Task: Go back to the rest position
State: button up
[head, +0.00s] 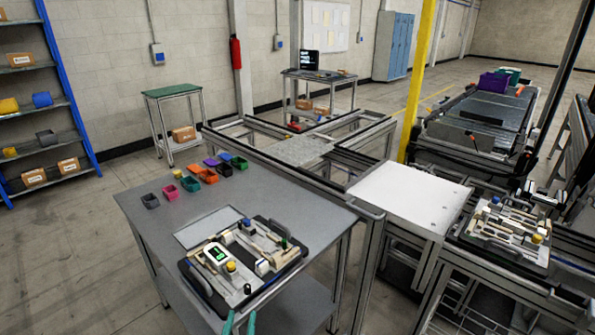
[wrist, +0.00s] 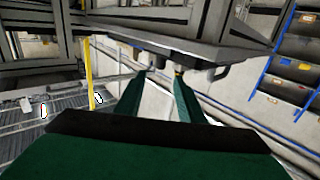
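My gripper (head: 240,322) shows only as two teal fingertips at the bottom edge of the head view, by the front edge of the grey table (head: 300,212). The fingertips stand apart with nothing seen between them. In the wrist view the two green fingers of my gripper (wrist: 161,80) are also spread and empty, and the picture is tilted. A black pallet fixture (head: 192,276) lies on the table just beyond the fingertips. It carries a white device with a green display (head: 217,254) and several small parts. The rest of my arm is hidden in the head view.
Several small coloured bins (head: 208,176) stand at the table's back, and a flat grey plate (head: 208,227) lies behind the fixture. A second loaded pallet (head: 508,262) sits on the frame at right. A blue shelf rack (head: 75,125) stands left, with open floor before it.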

jog(key=s+d+f+g+y, duration=0.1)
jog(key=s+d+f, duration=0.35)
jog(key=s, duration=0.35)
jog(key=s+d+f+g, duration=0.1)
jog(key=s+d+f, duration=0.35)
jog(key=s, duration=0.35)
jog(key=s+d+r+h, duration=0.1)
jog(key=s+d+r, duration=0.1)
jog(key=s+d, duration=0.3)
jog(key=s+d+r+h, duration=0.1)
jog(key=s+d+r, duration=0.2)
jog(key=s, duration=1)
jog(key=shift+s+d+m+g, duration=0.3)
jog(key=shift+s+d+m, duration=0.1)
jog(key=shift+d, duration=0.65)
